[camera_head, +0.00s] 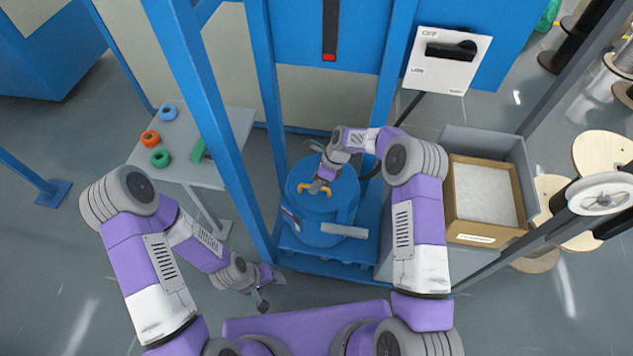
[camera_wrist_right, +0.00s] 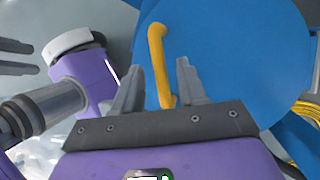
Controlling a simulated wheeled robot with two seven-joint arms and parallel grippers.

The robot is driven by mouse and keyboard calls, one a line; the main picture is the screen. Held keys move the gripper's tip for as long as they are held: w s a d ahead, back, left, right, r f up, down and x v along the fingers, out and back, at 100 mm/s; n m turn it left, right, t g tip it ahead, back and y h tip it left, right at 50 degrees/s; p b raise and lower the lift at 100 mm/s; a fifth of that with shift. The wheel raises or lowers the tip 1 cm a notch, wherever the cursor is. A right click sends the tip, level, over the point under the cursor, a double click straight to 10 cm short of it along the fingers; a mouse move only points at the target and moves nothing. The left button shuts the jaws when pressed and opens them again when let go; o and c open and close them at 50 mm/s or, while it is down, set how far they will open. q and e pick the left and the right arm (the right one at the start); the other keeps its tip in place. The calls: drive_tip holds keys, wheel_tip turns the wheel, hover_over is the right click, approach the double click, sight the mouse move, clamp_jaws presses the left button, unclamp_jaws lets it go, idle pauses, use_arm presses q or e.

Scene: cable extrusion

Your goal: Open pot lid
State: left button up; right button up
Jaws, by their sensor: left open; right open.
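The blue pot (camera_head: 318,218) stands inside the blue frame, with its round blue lid (camera_head: 340,184) on top. A yellow handle (camera_head: 305,187) sits on the lid. In the right wrist view the yellow handle (camera_wrist_right: 157,62) runs up from between the fingers of my right gripper (camera_wrist_right: 156,80), across the blue lid (camera_wrist_right: 230,50). My right gripper (camera_head: 318,187) is open at the handle, one finger on each side. Whether a finger touches it I cannot tell. My left gripper (camera_head: 264,290) is open and empty, low in front of the frame and apart from the pot.
Blue posts (camera_head: 270,115) flank the pot. A switch panel (camera_head: 447,60) is at upper right. A cardboard box (camera_head: 484,200) in a grey bin stands to the right. A grey table (camera_head: 183,172) with colored rings is at left. Wooden spools stand at far right.

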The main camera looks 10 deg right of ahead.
clamp_jaws()
